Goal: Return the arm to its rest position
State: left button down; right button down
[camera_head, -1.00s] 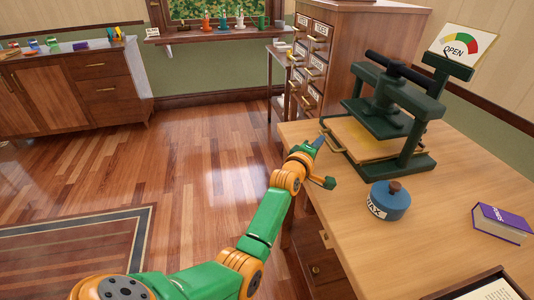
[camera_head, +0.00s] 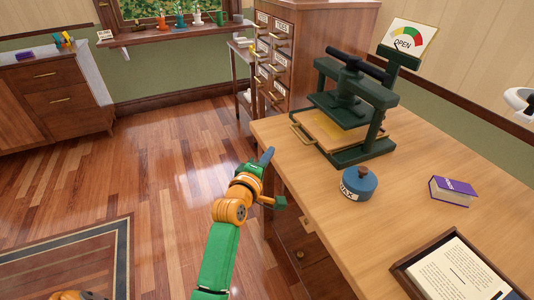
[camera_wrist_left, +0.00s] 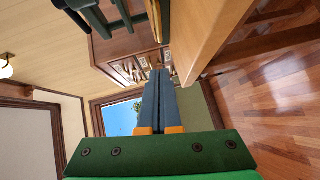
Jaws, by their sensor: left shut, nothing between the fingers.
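My left arm comes up from the bottom of the head view, green and orange. Its gripper (camera_head: 267,157) is beside the left edge of the wooden table, and no object shows in it. In the left wrist view the two dark fingers (camera_wrist_left: 160,78) lie side by side, shut and empty. The wrist view is turned on its side, with the table edge to the right of the fingers. My right gripper is in neither view.
A drawer cabinet (camera_head: 308,50) stands behind.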

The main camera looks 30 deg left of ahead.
pick_arm(q)
jog(key=s+d+f+m+g+h, duration=0.1)
jog(key=s+d+f+m+g, duration=0.15)
jog(key=s+f+m, duration=0.3)
jog(key=s+d+f+m+g+h, duration=0.1)
jog(key=s+d+f+m+g, duration=0.1)
jog(key=s+f+m+g, duration=0.35)
jog(key=s+d+f+m+g, duration=0.1)
jog(key=s+f+m+g, duration=0.2)
jog(key=s, duration=0.6)
jog(key=s+d+f+m+g, duration=0.1)
jog(key=s+f+m+g, duration=0.3)
jog(key=s, duration=0.6)
notch_tip(320, 180, down, 10)
jog(key=s+m+p, duration=0.2)
jog(key=p, duration=0.3)
jog(key=s+a+f+p, duration=0.1)
jog(key=s+f+p, duration=0.1)
jog(key=s, duration=0.4)
jog(key=s+a+f+p, duration=0.1)
jog(key=s+f+p, duration=0.1)
jog(key=s+f, duration=0.3)
jog(key=shift+s+a+y, duration=0.2)
jog(key=shift+s+y, duration=0.1)
jog(key=shift+s, duration=0.25)
